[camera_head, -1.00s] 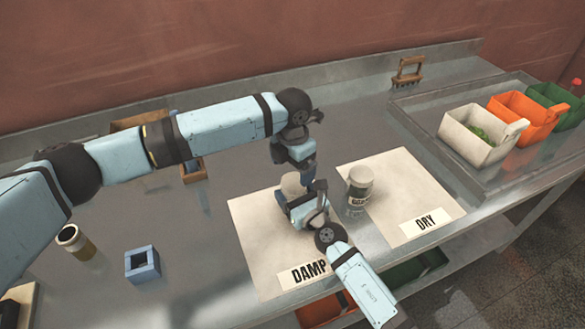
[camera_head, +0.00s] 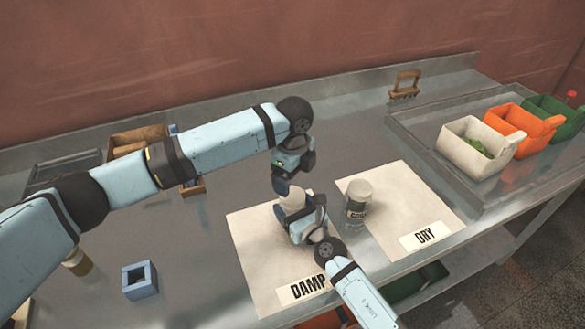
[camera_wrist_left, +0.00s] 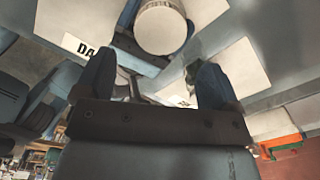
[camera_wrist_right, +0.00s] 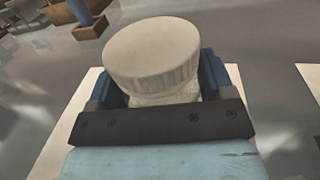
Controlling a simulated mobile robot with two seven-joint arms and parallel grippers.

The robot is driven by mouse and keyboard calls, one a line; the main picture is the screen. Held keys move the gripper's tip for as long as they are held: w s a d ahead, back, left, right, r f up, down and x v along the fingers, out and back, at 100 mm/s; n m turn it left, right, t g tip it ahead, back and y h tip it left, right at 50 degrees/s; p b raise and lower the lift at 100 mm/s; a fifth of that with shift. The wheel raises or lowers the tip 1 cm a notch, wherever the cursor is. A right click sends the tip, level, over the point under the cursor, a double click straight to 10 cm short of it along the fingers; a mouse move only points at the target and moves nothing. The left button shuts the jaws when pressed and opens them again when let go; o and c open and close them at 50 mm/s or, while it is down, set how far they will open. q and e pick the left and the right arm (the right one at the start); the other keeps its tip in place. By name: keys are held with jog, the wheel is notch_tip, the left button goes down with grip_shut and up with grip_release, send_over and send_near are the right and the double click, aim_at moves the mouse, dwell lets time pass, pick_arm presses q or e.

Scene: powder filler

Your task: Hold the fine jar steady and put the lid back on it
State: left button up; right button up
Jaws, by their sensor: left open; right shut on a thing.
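The fine jar, with a white ribbed lid (camera_wrist_right: 152,55) seated on its top, stands on the sheet marked DAMP (camera_head: 250,235). The lid looks roughly level in the right wrist view; the jar's lower body and label are hidden. My right gripper (camera_head: 300,218) is shut around the jar's body below the lid. My left gripper (camera_head: 281,186) is open and empty, close above the lid. In the left wrist view the round white top (camera_wrist_left: 161,28) lies beyond the spread fingertips, apart from them.
A blue square holder (camera_head: 139,281) is at the front left. White (camera_head: 470,160), orange (camera_head: 515,140) and green bins stand at the right.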

aim_at(292, 195)
pick_arm(q)
jog(key=n, duration=0.4)
jog(key=shift+r+n, duration=0.15)
jog(key=shift+n, duration=0.25)
jog(key=n, duration=0.4)
jog(key=shift+d+r+n, duration=0.1)
jog(key=shift+r+n, duration=0.05)
jog(key=shift+n, duration=0.15)
jog(key=n, duration=0.6)
jog(key=shift+r+n, duration=0.2)
jog(key=shift+n, duration=0.1)
jog(key=n, duration=0.6)
jog(key=shift+w+r+n, duration=0.1)
jog(key=shift+r+n, duration=0.1)
jog(key=shift+n, duration=0.2)
jog(key=n, duration=0.6)
jog(key=shift+a+r+n, duration=0.2)
jog(key=shift+n, duration=0.2)
jog(key=shift+f, duration=4.05)
jog(key=shift+c, duration=0.2)
